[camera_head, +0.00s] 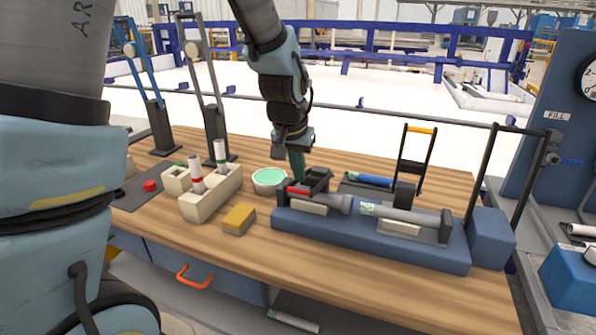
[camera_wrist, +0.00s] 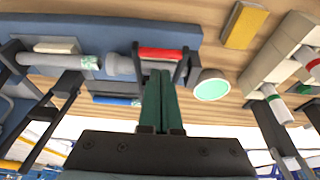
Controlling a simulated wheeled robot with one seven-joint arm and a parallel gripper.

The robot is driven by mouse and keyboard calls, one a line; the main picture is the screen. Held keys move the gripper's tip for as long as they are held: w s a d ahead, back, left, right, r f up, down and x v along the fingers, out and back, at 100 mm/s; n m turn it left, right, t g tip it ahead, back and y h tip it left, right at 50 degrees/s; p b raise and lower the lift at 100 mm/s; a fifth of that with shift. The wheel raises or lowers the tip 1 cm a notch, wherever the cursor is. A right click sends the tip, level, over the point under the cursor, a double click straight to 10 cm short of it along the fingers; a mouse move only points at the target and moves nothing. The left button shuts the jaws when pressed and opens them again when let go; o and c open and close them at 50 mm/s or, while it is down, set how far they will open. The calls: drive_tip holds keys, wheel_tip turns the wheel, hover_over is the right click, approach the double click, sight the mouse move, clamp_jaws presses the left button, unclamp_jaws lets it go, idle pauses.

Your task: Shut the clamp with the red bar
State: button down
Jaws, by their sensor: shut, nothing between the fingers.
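The red bar (camera_head: 298,190) of the clamp lies low across the left end of the long blue base (camera_head: 370,245), with its short black side arms folded down towards the base. In the wrist view the red bar (camera_wrist: 160,54) lies over the base's edge, at the end of the grey pipe's coupling (camera_wrist: 118,64). My gripper (camera_head: 297,177) is shut and empty, its green fingers pointing down just behind the bar. In the wrist view the fingertips (camera_wrist: 160,72) are close to the bar; I cannot tell whether they touch it. The bar's underside is hidden.
A grey pipe (camera_head: 390,213) lies along the blue base. An upright black frame with an orange bar (camera_head: 421,130) stands behind it. A green-topped bowl (camera_head: 269,178), yellow block (camera_head: 238,218) and cream holder (camera_head: 212,203) with tubes stand left. The front table edge is clear.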

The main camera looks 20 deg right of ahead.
drive_tip(key=shift+s+a+f, duration=0.15)
drive_tip(key=shift+s+f, duration=0.05)
drive_tip(key=shift+f, duration=0.35)
drive_tip(key=f+b, duration=0.1)
drive_tip(key=f, duration=0.1)
drive_tip(key=s+a+f+b, duration=0.1)
drive_tip(key=b, duration=0.1)
drive_tip(key=f+b, duration=0.1)
drive_tip(key=f, duration=0.1)
drive_tip(key=shift+s+a+f, duration=0.15)
drive_tip(key=shift+a+f, duration=0.05)
drive_tip(key=shift+f, duration=0.1)
drive_tip(key=r+p, duration=0.2)
drive_tip(key=r, duration=0.1)
drive_tip(key=r+p, duration=0.1)
drive_tip(key=shift+w+d+r, duration=0.2)
drive_tip(key=shift+w+d, duration=0.1)
drive_tip(key=s+a+r+b, duration=0.2)
drive_tip(key=s+a+r, duration=0.1)
drive_tip(key=r, duration=0.5)
drive_tip(key=shift+s+a, duration=0.35)
drive_tip(key=shift+s, duration=0.2)
